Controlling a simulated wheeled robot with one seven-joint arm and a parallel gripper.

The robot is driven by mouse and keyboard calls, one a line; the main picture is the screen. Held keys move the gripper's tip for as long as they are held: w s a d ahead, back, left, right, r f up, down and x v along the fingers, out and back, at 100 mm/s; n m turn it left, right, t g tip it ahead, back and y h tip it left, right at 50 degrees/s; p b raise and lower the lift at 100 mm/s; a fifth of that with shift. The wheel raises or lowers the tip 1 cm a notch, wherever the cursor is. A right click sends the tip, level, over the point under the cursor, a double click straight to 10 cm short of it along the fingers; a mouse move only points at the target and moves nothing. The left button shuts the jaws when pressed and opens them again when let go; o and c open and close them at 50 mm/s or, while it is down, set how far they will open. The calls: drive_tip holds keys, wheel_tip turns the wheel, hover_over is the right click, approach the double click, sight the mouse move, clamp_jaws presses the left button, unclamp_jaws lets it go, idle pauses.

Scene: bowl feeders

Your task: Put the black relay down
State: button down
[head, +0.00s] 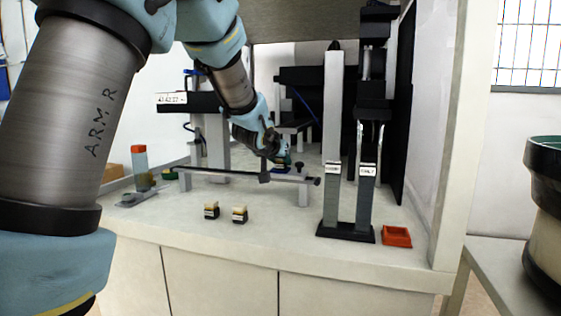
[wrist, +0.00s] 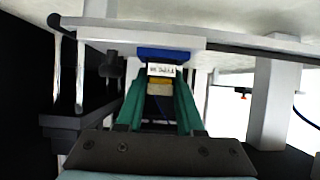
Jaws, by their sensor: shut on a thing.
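My gripper (wrist: 159,103) has green fingers and is shut on a small relay (wrist: 162,70) with a white label and a yellow part. In the head view my gripper (head: 283,161) is above the rear of the bench, just behind the raised rail; the held relay is small and partly hidden there.
The raised rail (head: 225,176) crosses the bench (head: 170,218). Two tall feeder columns (head: 333,150) stand at the right, with an orange tray (head: 397,236) beside them. An orange-capped bottle (head: 140,165) stands at the left. The front bench around the two relays is mostly clear.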

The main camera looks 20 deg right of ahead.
drive_tip(key=c, duration=0.5)
unclamp_jaws()
drive_tip(key=shift+c, duration=0.2)
drive_tip(key=shift+r, duration=0.15)
drive_tip(key=p+v, duration=0.1)
drive_tip(key=v, duration=1.1)
drive_tip(key=shift+p, duration=0.3)
